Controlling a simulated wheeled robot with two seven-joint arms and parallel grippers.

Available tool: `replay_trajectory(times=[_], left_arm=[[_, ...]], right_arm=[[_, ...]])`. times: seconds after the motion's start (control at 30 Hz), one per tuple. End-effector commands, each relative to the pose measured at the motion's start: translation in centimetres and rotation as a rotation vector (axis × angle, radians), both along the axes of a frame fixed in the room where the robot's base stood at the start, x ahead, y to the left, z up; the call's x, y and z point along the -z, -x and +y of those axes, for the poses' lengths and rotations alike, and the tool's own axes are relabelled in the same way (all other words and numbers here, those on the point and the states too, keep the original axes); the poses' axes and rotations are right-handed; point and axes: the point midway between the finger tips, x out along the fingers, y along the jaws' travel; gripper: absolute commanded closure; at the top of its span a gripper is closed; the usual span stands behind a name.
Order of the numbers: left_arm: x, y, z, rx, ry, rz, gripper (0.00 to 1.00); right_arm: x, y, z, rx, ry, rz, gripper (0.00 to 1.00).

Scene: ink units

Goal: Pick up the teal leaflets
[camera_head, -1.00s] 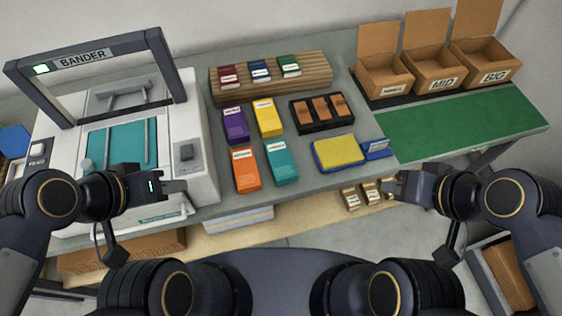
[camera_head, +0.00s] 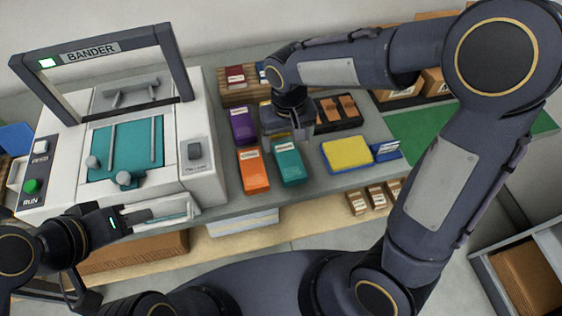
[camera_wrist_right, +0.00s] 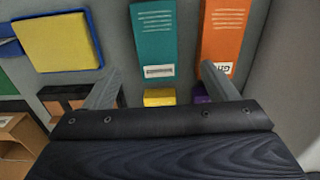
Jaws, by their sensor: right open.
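The teal leaflets (camera_head: 290,170) are a stack or pack with a white label, lying on the grey table beside an orange pack. In the right wrist view the teal pack (camera_wrist_right: 154,35) lies ahead, its labelled end nearest. My right gripper (camera_head: 290,133) is over the table at the far end of the teal pack. In the right wrist view my right gripper (camera_wrist_right: 160,75) is open and empty, its fingers either side of the teal pack's line.
Close by are an orange pack (camera_head: 253,171), a purple pack (camera_head: 242,126), a yellow pad in a blue tray (camera_head: 347,153) and a black tray of brown items (camera_head: 338,112). The bander (camera_head: 195,175) stands left. A green mat (camera_head: 420,128) lies right, partly behind my arm.

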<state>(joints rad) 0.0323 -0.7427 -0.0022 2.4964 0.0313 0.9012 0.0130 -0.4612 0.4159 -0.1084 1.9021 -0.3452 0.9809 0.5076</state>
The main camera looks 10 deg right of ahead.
Motion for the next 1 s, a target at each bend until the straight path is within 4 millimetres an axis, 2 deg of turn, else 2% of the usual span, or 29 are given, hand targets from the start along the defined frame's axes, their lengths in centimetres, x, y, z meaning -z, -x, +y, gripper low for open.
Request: replay_trajectory(times=[0.27,0.5,0.6,0.83,1.0], left_arm=[[-0.3,0.0,0.0,0.0,0.0,0.0,0.64],[-0.8,0.0,0.0,0.0,0.0,0.0,0.64],[-0.8,0.0,0.0,0.0,0.0,0.0,0.64],[-0.8,0.0,0.0,0.0,0.0,0.0,0.64],[-0.8,0.0,0.0,0.0,0.0,0.0,0.64]], right_arm=[[3.1,0.2,-0.2,0.0,0.001,0.005,0.2],[6.6,0.4,-0.4,0.0,0.0,0.004,0.2],[7.3,0.4,-0.4,0.001,-0.001,0.003,0.2],[7.4,0.4,-0.4,0.001,-0.002,0.0,0.2],[7.4,0.4,-0.4,0.0,-0.002,0.0,0.41]])
